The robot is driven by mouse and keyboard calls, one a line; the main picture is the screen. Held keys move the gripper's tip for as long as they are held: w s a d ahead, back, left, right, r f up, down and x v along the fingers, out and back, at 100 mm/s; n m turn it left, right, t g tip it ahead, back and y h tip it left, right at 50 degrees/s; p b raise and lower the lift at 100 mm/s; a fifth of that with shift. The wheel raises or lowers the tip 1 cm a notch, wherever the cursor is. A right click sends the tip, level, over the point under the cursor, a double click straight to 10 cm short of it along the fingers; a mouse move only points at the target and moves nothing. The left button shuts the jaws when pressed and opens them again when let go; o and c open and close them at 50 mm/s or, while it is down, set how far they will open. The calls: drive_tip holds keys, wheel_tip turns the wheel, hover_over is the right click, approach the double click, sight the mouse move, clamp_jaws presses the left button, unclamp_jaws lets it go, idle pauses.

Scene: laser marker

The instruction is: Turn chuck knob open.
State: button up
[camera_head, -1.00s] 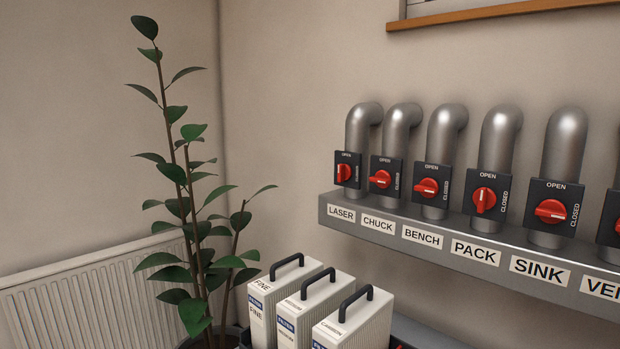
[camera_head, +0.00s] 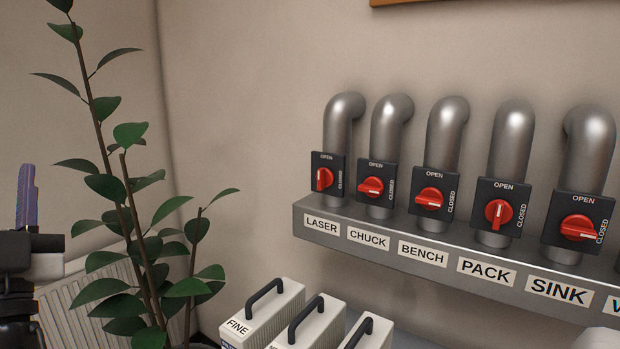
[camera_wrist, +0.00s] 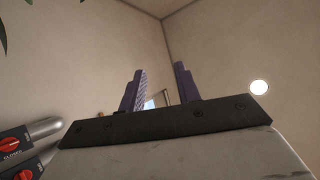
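The chuck knob (camera_head: 371,187) is a red rotary handle on a dark plate, above the CHUCK label (camera_head: 368,238). Its handle lies sideways, with the white mark toward the CLOSED side. My gripper (camera_wrist: 159,85) is open and empty in the wrist view, its two purple fingers apart. In the head view my gripper (camera_head: 27,180) is at the far left edge, well away from the chuck knob. Two red knobs show at the wrist view's lower left, an upper one (camera_wrist: 12,143) and a partly cut-off lower one (camera_wrist: 24,173); I cannot tell which they are.
The laser knob (camera_head: 324,178) and pack knob (camera_head: 498,213) stand upright; the bench knob (camera_head: 429,198) and sink knob (camera_head: 580,228) lie sideways. A grey ledge (camera_head: 396,228) runs below the pipes. A plant (camera_head: 125,190) and white filter boxes (camera_head: 268,312) stand left and below.

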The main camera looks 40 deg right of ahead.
drive_tip(key=w+d+f+m+g+h+p, duration=0.1)
drive_tip(key=w+d+f+m+g+h, duration=0.1)
drive_tip(key=d+m+g+h, duration=1.1)
drive_tip(key=m+g+y+p, duration=0.2)
drive_tip(key=m+g+y, duration=0.1)
drive_tip(key=m+g, duration=0.55)
approach(368, 191)
drive_tip(key=shift+n+g, duration=0.35)
drive_tip(key=p+x, duration=0.4)
drive_tip(key=x, duration=0.4)
drive_tip(key=shift+w+d+r, duration=0.2)
clamp_jaws()
